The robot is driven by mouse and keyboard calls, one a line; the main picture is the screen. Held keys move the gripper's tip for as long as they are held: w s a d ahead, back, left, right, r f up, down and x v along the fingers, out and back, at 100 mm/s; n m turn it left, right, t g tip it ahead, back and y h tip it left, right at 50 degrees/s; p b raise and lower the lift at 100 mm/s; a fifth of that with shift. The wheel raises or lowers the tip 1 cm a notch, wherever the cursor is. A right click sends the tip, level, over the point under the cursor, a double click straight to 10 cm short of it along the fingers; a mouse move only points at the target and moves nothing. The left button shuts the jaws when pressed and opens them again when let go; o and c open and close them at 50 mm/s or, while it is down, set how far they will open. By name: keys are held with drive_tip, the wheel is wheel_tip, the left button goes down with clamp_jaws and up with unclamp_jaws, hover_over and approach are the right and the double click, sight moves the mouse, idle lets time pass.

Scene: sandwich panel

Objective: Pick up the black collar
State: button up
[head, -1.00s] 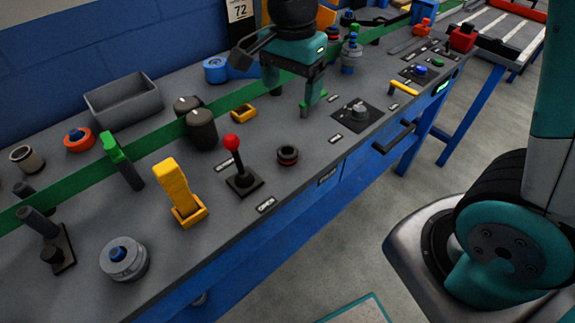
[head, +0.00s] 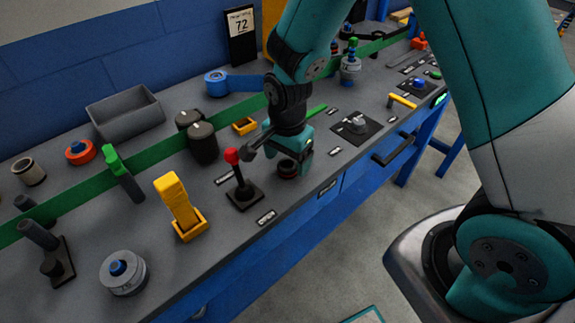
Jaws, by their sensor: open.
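The black collar (head: 287,169), a short dark ring with a reddish band, sits on the grey bench top near its front edge. It is partly covered by my gripper in the head view. My gripper (head: 292,154) is open and points down right at the collar. One teal finger shows along the collar's right side; the other finger is largely hidden. I cannot tell whether the fingers touch the collar.
A red-knobbed joystick (head: 233,157) stands close to the left of the collar. A yellow lever (head: 176,198) is further left. Dark cylinders (head: 203,143) stand behind. A black rotary-switch plate (head: 355,128) lies to the right. Bare bench lies around the collar's front.

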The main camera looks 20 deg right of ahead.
drive_tip(key=shift+f, duration=0.95)
drive_tip(key=shift+c, duration=0.5)
drive_tip(key=c, duration=0.9)
wheel_tip(320, 180, up, 20)
drive_tip(key=shift+r, duration=0.1)
